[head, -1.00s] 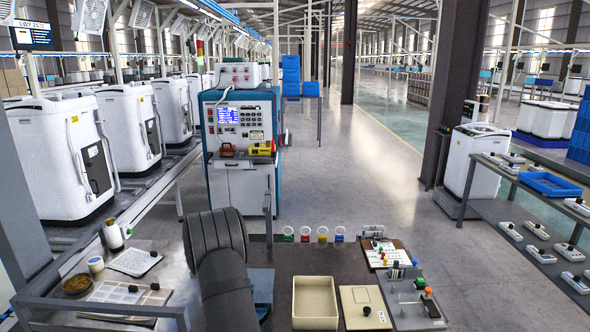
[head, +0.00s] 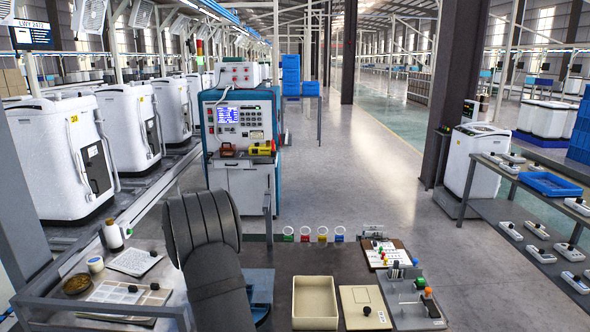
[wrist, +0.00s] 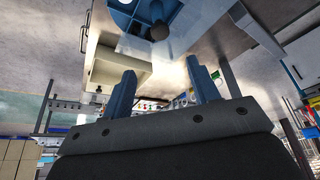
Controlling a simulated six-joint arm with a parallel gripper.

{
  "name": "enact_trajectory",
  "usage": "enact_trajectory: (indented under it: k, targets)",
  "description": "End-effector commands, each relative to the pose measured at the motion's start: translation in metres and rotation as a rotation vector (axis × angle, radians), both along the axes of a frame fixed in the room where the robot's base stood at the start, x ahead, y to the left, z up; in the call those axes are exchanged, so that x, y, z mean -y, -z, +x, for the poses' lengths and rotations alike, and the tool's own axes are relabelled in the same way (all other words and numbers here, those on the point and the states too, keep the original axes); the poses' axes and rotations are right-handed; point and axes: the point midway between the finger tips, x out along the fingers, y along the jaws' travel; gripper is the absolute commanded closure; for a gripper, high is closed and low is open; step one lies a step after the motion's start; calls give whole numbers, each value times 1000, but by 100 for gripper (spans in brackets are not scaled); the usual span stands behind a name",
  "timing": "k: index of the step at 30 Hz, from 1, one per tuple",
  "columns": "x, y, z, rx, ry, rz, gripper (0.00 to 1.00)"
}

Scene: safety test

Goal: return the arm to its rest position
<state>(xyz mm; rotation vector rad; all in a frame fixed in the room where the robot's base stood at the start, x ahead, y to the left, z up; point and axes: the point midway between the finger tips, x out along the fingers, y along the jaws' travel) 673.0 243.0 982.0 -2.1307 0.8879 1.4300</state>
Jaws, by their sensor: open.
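My gripper (wrist: 161,66) shows in the wrist view as two blue fingers standing apart on a dark grey body. It is open, with nothing between the fingers. In the head view my dark grey arm (head: 208,260) rises from the bench's front edge, left of the middle; the gripper itself is not seen there.
The dark bench (head: 215,322) holds a cream tray (head: 315,328), a cream plate (head: 364,322), a grey panel with knobs (head: 405,310) and a clipboard (head: 388,255). At left are a white bottle (head: 113,236) and a brown bowl (head: 77,286). A test cabinet (head: 240,150) stands beyond.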

Motion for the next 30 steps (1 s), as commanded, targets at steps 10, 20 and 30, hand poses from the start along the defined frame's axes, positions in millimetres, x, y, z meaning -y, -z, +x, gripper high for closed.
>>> enact_trajectory:
  k: [10,20,30]
  targets:
    - [19,65,19,1,0,1,45]
    - [37,127,37,0,0,0,45]
    - [41,132,38,3,-244,3,45]
